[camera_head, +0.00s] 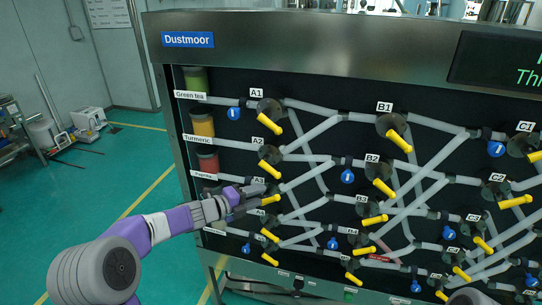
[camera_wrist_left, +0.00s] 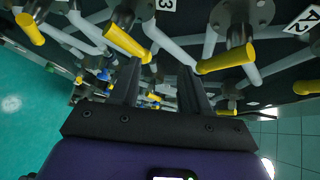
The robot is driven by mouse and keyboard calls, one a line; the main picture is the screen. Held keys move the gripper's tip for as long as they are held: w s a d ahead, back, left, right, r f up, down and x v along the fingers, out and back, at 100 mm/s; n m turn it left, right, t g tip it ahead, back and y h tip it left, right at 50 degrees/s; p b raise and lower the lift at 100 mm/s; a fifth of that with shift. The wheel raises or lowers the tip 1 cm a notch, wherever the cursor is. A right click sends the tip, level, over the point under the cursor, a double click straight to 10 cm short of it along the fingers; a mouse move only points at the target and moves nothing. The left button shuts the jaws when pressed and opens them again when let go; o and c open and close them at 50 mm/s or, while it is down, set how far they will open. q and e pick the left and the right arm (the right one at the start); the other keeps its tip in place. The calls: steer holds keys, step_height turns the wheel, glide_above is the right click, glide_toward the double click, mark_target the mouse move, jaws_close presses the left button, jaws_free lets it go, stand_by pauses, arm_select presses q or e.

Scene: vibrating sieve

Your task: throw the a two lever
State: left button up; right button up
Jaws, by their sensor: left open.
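The A2 lever (camera_head: 270,169) is a yellow handle on a dark round hub, pointing down and right, just under the A2 label (camera_head: 257,142). My left gripper (camera_head: 262,190) is just below it, close to the A3 lever (camera_head: 270,200), whose hub is mostly hidden behind the gripper. In the left wrist view the left gripper (camera_wrist_left: 160,75) is open with nothing held between its fingers. The A2 lever (camera_wrist_left: 225,60) is near the right finger's tip and the A3 lever (camera_wrist_left: 127,42) near the left finger's tip. Contact cannot be told.
The Dustmoor panel (camera_head: 330,38) carries several other yellow levers, such as A1 (camera_head: 270,121) and B2 (camera_head: 383,187), with grey pipes between them. Colored jars, such as the yellow one (camera_head: 201,125), stand at its left edge.

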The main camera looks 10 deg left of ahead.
mark_target(268, 171)
arm_select(q)
step_height(268, 171, up, 9)
steer(key=a+m+p, duration=0.1)
steer(key=a+m, duration=0.1)
steer(key=m, duration=0.4)
steer(key=shift+g, duration=0.3)
steer(key=x, duration=0.7)
steer(key=shift+d, duration=0.15)
arm_select(e)
steer(key=shift+w+d+r, duration=0.1)
steer(key=shift+w+r, duration=0.1)
steer(key=shift+r, duration=0.4)
steer(key=shift+w+d+r, duration=0.1)
steer(key=shift+w+r, duration=0.1)
steer(key=shift+r, duration=0.35)
arm_select(q)
jaws_close()
